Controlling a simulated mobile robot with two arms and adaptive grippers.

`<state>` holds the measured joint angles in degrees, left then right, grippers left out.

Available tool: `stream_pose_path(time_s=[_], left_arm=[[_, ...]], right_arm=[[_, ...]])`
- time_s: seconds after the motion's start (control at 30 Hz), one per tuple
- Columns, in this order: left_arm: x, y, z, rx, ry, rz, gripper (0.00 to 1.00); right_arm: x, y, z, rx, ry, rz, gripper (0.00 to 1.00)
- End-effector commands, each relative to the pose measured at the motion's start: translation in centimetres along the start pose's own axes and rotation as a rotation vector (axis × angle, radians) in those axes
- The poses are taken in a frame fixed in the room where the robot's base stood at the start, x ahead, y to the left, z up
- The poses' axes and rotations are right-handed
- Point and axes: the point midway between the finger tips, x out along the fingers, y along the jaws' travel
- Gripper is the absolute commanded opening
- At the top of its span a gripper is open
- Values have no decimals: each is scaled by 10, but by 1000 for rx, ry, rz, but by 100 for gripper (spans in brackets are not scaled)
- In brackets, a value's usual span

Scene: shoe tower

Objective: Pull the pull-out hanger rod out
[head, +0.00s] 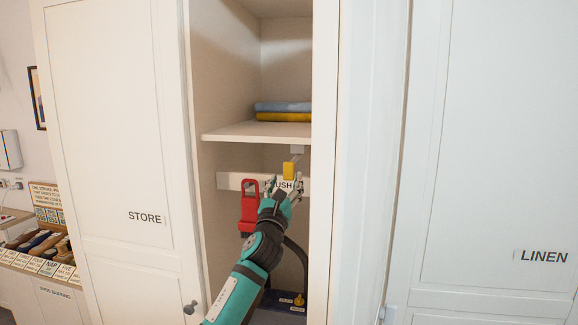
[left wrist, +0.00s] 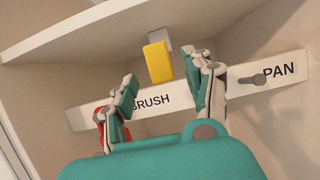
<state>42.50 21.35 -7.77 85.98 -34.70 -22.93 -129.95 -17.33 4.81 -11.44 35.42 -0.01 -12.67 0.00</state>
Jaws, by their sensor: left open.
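The hanger rod's yellow end piece (head: 289,170) hangs from a grey mount (head: 297,149) under the closet shelf. In the left wrist view the yellow piece (left wrist: 158,62) shows just beyond and between the fingertips, below the grey mount (left wrist: 160,38). My left gripper (head: 285,184) is open and reaches up toward the yellow piece, with a finger on either side of its line. The left wrist view shows the open fingers (left wrist: 168,82) empty; I cannot tell whether they touch it. My right gripper is not in view.
The shelf (head: 250,132) with folded blue and yellow cloths (head: 284,112) is close above. Behind the gripper is a white label board (head: 232,181). A red tool (head: 249,208) hangs left. Closet door panels (head: 110,130) flank the narrow opening.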

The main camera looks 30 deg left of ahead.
Motion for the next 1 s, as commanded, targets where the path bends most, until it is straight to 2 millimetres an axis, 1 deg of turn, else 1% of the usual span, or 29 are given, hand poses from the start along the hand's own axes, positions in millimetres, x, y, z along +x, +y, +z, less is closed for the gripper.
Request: stream_pose_path(time_s=[0.03, 0.1, 0.2, 0.3, 0.43, 0.67, 0.7, 1.0], left_arm=[[12, 0, 3, -5, 1, 3, 52], [23, -1, 2, -4, 2, 0, 52], [35, 1, 2, -3, 0, 2, 52], [42, 0, 1, -2, 1, 1, 52], [47, 0, 0, -1, 0, 0, 52], [47, 0, 0, -1, 0, -1, 52], [47, 0, 0, -1, 0, -1, 51], [47, 0, 0, -1, 0, -1, 11]], right_arm=[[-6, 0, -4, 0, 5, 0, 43], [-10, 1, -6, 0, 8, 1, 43], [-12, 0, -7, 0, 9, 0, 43], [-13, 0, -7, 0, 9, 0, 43], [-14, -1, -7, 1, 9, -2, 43], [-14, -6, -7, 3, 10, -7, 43], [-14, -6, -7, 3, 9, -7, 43], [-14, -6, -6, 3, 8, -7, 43]])
